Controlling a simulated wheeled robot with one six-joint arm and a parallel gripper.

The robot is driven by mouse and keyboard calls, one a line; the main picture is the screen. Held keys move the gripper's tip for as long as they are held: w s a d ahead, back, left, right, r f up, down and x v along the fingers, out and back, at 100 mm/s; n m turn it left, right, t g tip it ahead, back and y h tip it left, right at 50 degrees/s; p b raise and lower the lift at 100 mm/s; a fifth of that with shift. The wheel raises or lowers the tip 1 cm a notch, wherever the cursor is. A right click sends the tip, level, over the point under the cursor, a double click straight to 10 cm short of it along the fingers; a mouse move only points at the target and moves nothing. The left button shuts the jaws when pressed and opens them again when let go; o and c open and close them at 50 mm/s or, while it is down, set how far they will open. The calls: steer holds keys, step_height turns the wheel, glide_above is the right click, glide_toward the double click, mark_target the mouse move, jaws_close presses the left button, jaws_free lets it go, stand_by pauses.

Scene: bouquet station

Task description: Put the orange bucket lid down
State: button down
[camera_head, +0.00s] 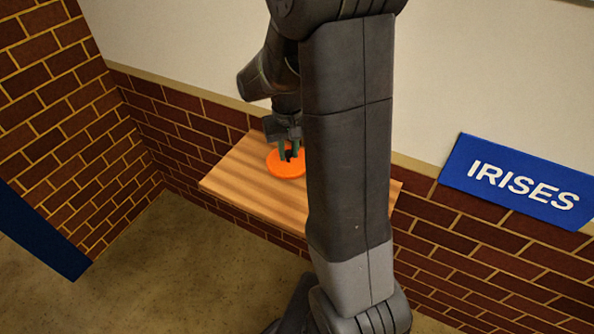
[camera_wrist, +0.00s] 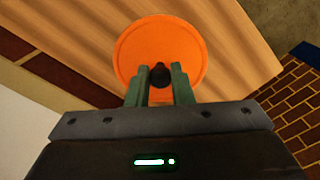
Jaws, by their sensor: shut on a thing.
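The orange bucket lid (camera_head: 286,168) is a round disc with a dark knob in its middle. It is at the wooden shelf (camera_head: 240,178), over the shelf's left part. My gripper (camera_head: 290,155) reaches down from above and is shut on the knob. In the wrist view, the lid (camera_wrist: 140,45) lies flat beyond the green fingers of my gripper (camera_wrist: 160,78), which hold the dark knob (camera_wrist: 160,76) between them. I cannot tell whether the lid touches the wood or is just above it.
The shelf sticks out from a brick wall (camera_head: 140,120). My arm hides its right part. A blue IRISES sign (camera_head: 517,183) is on the wall at the right. The visible left part of the shelf is bare.

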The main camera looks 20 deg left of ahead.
mark_target(289, 163)
step_height(289, 163, down, 8)
steer(key=shift+r, duration=0.25)
steer(key=shift+f, duration=0.15)
steer(key=c, duration=1.3)
jaws_free()
